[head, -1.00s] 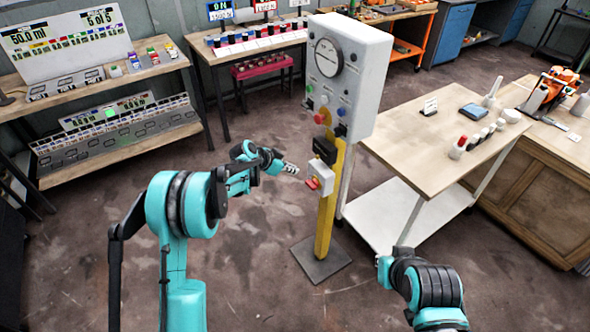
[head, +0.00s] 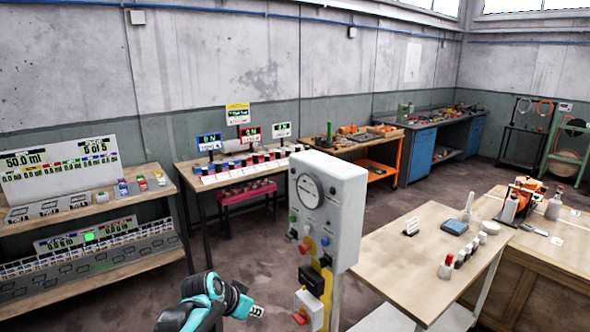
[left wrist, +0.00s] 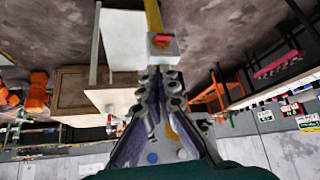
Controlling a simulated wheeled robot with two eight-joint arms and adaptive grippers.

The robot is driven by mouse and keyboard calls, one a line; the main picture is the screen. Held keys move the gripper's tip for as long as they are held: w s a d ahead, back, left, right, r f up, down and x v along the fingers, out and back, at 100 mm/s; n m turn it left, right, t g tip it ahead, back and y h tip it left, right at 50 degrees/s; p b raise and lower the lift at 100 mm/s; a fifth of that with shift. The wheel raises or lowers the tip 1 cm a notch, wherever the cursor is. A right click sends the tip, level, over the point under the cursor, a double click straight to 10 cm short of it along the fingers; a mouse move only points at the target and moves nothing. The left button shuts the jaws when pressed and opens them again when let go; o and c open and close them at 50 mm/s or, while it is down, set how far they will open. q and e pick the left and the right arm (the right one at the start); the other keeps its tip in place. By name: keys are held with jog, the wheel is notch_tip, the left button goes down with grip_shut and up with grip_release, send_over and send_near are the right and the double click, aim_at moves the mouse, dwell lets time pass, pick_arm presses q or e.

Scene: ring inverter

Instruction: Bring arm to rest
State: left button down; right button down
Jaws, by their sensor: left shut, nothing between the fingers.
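My left gripper (head: 257,311) shows at the bottom of the head view, left of the control pedestal, with its fingers shut and empty. In the left wrist view the gripper (left wrist: 158,78) has its fingers together, just below the small white box (left wrist: 182,48) with a red switch (left wrist: 162,40). The white switch box (head: 312,310) sits low on that post, apart from my gripper in the head view. My right gripper is not in view.
A wooden table (head: 405,265) with bottles and a blue pad stands right of the pedestal. A shelf (head: 90,215) with instruments is on the left. Another workbench (head: 190,178) stands behind. Bare floor (head: 140,300) lies between the left shelf and the pedestal.

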pick_arm(q)
jog(key=s+a+n+y, duration=0.2)
jog(key=s+a+n, duration=0.1)
jog(key=s, duration=0.9)
jog(key=s+a+f+n+y, duration=0.1)
jog(key=s+a+n, duration=0.2)
jog(key=s, duration=1)
jog(key=shift+s+a+t+y, duration=0.15)
jog(key=shift+a+t+y, duration=0.25)
jog(key=shift+a, duration=0.15)
jog(key=shift+f, duration=0.1)
